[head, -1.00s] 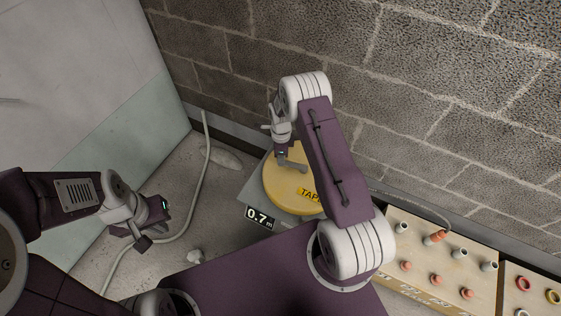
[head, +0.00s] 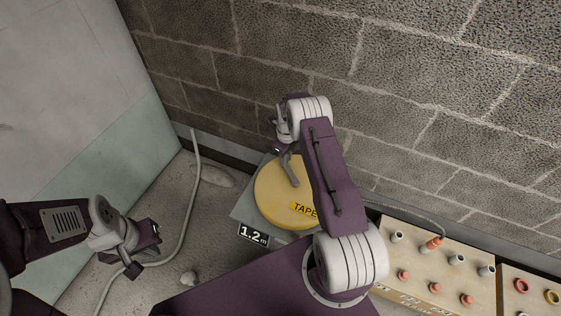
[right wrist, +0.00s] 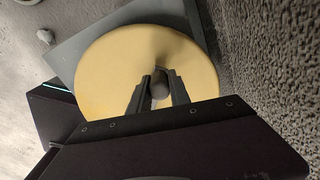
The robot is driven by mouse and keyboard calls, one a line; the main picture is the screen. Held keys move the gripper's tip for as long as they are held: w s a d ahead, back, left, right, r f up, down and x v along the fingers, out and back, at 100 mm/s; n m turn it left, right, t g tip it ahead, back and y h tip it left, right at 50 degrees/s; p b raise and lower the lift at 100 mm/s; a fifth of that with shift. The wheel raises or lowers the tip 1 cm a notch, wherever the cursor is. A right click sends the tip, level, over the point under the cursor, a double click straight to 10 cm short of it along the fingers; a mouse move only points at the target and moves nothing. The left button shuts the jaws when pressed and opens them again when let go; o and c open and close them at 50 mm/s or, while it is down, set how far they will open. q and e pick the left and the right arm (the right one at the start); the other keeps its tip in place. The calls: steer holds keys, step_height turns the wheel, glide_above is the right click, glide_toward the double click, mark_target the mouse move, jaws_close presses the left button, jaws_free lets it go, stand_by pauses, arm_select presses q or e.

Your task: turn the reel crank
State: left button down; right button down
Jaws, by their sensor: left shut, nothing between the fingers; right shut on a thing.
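The yellow reel (head: 270,195) marked "TAPE" lies flat on a grey base (head: 244,214) near the wall. It also fills the middle of the right wrist view (right wrist: 105,75). A grey crank arm (head: 292,171) runs across its top. My right gripper (head: 283,150) is shut on the crank knob (right wrist: 158,84), with one finger on each side. The head view partly hides this grip behind my wrist. A display (head: 253,235) on the base reads 1.2 m. My left gripper (head: 122,264) is shut and empty, apart from the reel at the left.
The block wall (head: 420,90) rises close behind the reel. A wooden board (head: 420,255) with several pegs and fittings stands at the right. A pale conduit (head: 185,215) lies along the floor at the left. A small grey lump (head: 188,278) lies on the floor nearby.

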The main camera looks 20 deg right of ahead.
steer(key=shift+d+m, duration=0.3)
steer(key=shift+d, duration=0.15)
steer(key=shift+s+d, duration=0.25)
steer(key=shift+d, duration=0.85)
steer(key=c, duration=1.2)
jaws_free()
step_height(320, 180, up, 9)
steer(key=p, duration=0.3)
